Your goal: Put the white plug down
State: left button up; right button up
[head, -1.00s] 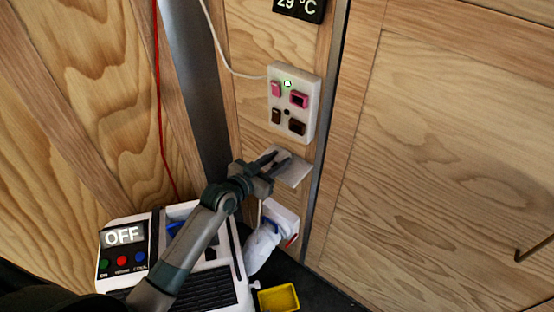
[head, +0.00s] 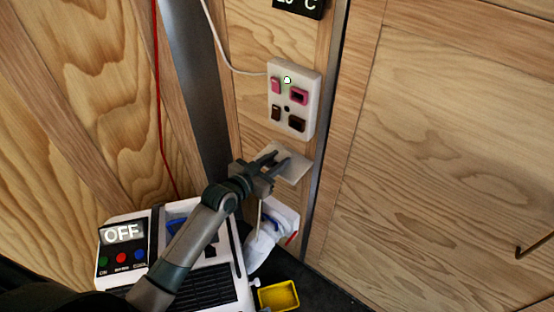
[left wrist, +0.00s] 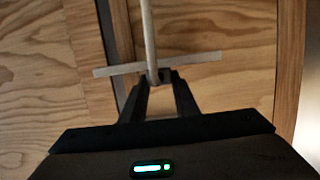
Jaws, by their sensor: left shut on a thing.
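My left gripper (head: 275,158) is at the small white shelf (head: 296,170) on the wooden wall, just below the socket panel (head: 295,98). Its fingers are shut on the white plug, whose body is mostly hidden between them. A pale cord (head: 260,214) hangs below the gripper. In the left wrist view the fingertips (left wrist: 163,78) meet at the edge of the shelf (left wrist: 205,58), and the cord (left wrist: 149,30) runs away from them. I cannot tell whether the plug touches the shelf. My right gripper is not in view.
A white unit with an OFF display (head: 122,234) stands below my left arm. A white bag-like object (head: 268,240) and a yellow bin (head: 279,295) are low beside it. A red cord (head: 160,110) hangs at left. A metal post (head: 193,90) stands left of the panel.

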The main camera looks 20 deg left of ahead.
pick_arm(q)
jog(key=o, duration=1.2)
jog(key=shift+c, duration=0.2)
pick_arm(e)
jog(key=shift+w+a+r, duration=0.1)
pick_arm(q)
jog(key=shift+r, duration=0.1)
jog(key=shift+r+p, duration=0.3)
jog(key=shift+r, duration=0.15)
jog(key=shift+v, duration=1.05)
jog(key=b+v, duration=0.1)
jog(key=v, duration=0.9)
jog(key=shift+b, duration=0.3)
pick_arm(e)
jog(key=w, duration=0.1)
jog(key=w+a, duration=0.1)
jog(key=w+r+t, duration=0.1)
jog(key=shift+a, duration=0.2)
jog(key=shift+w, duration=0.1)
